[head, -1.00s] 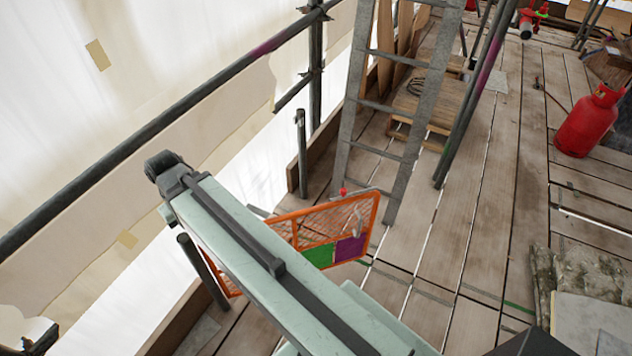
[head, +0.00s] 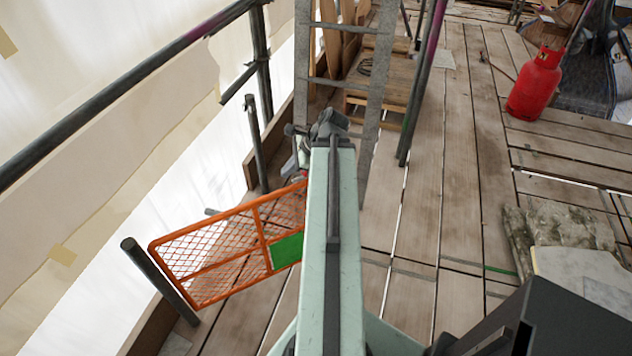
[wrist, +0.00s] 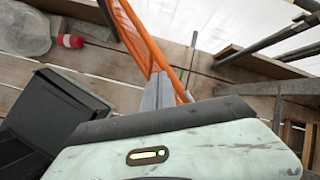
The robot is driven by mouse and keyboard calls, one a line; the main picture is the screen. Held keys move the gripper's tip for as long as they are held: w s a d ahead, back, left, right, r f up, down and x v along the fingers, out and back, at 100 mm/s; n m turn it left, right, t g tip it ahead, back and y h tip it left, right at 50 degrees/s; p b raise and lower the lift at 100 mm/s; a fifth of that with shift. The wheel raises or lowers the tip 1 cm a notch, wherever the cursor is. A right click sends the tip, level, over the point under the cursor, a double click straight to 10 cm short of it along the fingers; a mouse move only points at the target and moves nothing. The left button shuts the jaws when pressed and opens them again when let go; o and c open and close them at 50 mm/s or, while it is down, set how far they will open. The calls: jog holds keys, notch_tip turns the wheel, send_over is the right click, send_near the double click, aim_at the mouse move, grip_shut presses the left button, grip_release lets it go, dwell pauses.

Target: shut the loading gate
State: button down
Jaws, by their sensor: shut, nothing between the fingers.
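The loading gate is an orange mesh panel (head: 215,250) with a green plate (head: 287,250). In the head view its left edge stands beside a short dark post (head: 158,278). Its right end is hidden behind my arm. In the wrist view, the gate's orange frame (wrist: 148,42) runs diagonally just beyond my gripper. My gripper (wrist: 158,92) shows there as a grey wedge, shut and empty, close to the orange frame. I cannot tell whether they touch. In the head view my gripper is largely hidden beyond the arm.
A ladder (head: 302,55) and a leaning pole (head: 422,85) stand beyond my arm. A red gas cylinder (head: 536,82) stands back right, and a stone block (head: 562,220) lies at right. A guard rail (head: 120,95) runs along the left. Planks between are clear.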

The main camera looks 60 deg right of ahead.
jog(key=s+d+f+m+t+h+b, duration=0.2)
jog(key=s+d+m+t+b, duration=0.1)
jog(key=s+d+m, duration=0.8)
jog(key=w+f+n+b, duration=0.2)
jog(key=w+f+b, duration=0.4)
jog(key=w, duration=0.3)
jog(key=shift+w+d+f+b, duration=0.25)
jog(key=shift+d+f+b, duration=0.15)
jog(key=shift+b, duration=0.1)
